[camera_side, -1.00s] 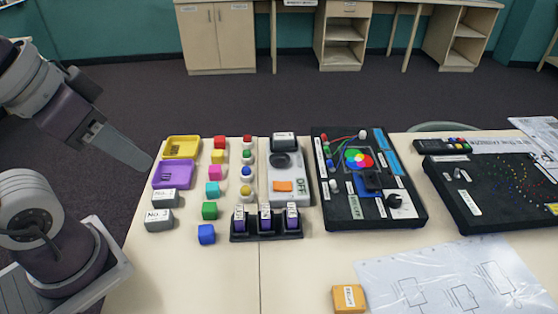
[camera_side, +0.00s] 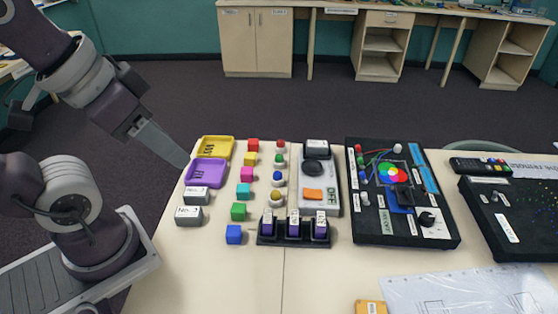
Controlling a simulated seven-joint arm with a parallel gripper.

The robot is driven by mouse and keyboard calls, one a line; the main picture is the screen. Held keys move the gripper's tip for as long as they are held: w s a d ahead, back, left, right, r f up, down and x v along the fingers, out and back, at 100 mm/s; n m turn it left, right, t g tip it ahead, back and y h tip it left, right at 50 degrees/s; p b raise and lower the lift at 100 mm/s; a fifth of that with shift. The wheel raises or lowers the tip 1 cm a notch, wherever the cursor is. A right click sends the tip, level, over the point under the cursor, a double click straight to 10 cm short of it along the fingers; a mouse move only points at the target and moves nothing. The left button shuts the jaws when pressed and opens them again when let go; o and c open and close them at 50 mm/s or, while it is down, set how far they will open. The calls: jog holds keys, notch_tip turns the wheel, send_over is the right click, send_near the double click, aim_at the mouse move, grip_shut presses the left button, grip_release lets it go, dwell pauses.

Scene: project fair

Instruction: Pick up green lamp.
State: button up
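The green lamp (camera_side: 280,160) is a small green dome on a light base. It stands in a short column of lamps on the table, between the red lamp (camera_side: 281,144) and the blue lamp (camera_side: 277,179). The yellow lamp (camera_side: 276,196) is nearest the camera in that column. My gripper (camera_side: 184,160) is at the table's left edge, beside the trays and well left of the green lamp, pointing down to the right. Its fingers overlap in this view, so I cannot tell whether they are apart. Nothing shows at the fingertips.
A yellow tray (camera_side: 231,140) and a purple tray (camera_side: 222,166) lie by my gripper. Coloured cubes, including a green cube (camera_side: 239,211), stand left of the lamps. A grey switch box (camera_side: 332,203) stands right of them and a black holder (camera_side: 293,242) in front. The front left tabletop is clear.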

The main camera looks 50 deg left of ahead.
jog(key=shift+o, duration=1.1)
jog(key=n+g, duration=0.6)
jog(key=n, duration=0.8)
send_over(279, 155)
jog(key=f, duration=1.4)
jog(key=shift+s+d, duration=0.15)
jog(key=shift+d, duration=0.05)
jog(key=shift+n, duration=0.4)
jog(key=f, duration=0.8)
jog(key=shift+w+a, duration=0.2)
jog(key=shift+a, duration=0.05)
jog(key=shift+f, duration=0.25)
grip_shut()
